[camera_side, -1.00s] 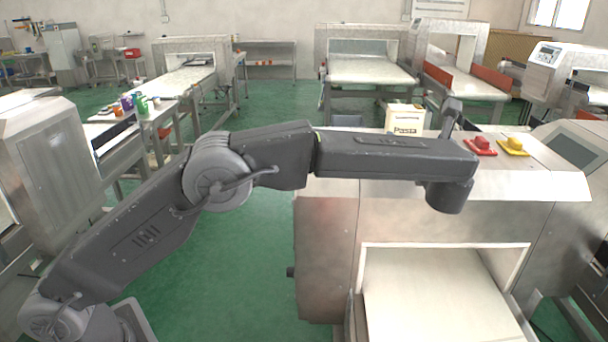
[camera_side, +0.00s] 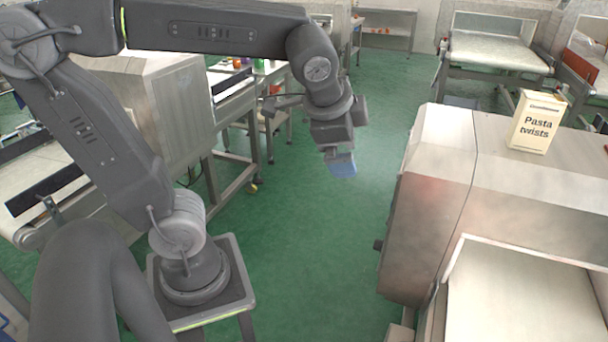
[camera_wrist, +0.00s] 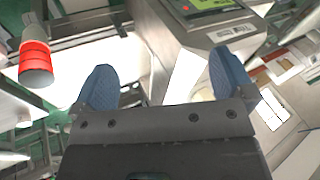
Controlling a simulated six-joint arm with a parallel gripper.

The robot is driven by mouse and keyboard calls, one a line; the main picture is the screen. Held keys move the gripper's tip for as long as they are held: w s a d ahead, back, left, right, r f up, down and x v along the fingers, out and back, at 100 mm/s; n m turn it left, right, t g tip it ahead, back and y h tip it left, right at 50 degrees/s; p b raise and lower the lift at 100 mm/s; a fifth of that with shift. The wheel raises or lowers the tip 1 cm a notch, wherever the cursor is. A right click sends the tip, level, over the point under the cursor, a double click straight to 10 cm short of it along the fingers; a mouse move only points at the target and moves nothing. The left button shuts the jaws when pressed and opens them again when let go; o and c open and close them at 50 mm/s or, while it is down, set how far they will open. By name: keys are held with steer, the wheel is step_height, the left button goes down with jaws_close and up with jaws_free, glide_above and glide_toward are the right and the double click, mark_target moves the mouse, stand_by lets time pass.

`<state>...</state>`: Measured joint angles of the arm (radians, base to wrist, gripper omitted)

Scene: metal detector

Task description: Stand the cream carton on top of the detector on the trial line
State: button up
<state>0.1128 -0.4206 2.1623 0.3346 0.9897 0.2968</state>
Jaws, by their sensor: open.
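The cream carton (camera_side: 534,124), labelled "Pasta twists", stands upright on the metal top of the detector (camera_side: 432,186) at the right of the side view. Nothing holds the carton. No label shows whether this detector is on the trial line. My gripper (camera_side: 342,166) hangs over the green floor, well to the left of the detector and apart from the carton. In the wrist view its two blue fingers (camera_wrist: 163,80) are spread with nothing between them. I cannot make out the carton in the wrist view.
The detector's tunnel and pale belt (camera_side: 520,305) lie below its top. Another metal machine (camera_side: 165,100) stands at left behind my arm. Green floor (camera_side: 300,240) is open between them. A red-banded beacon (camera_wrist: 36,64) and a green-screened panel (camera_wrist: 205,6) show in the wrist view.

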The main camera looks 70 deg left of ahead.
steer(key=s+d+f+n+h, duration=0.2)
steer(key=s+f+n, duration=0.2)
steer(key=s+n, duration=0.2)
steer(key=shift+s+h, duration=0.4)
steer(key=shift+s, duration=0.5)
steer(key=shift+c, duration=0.3)
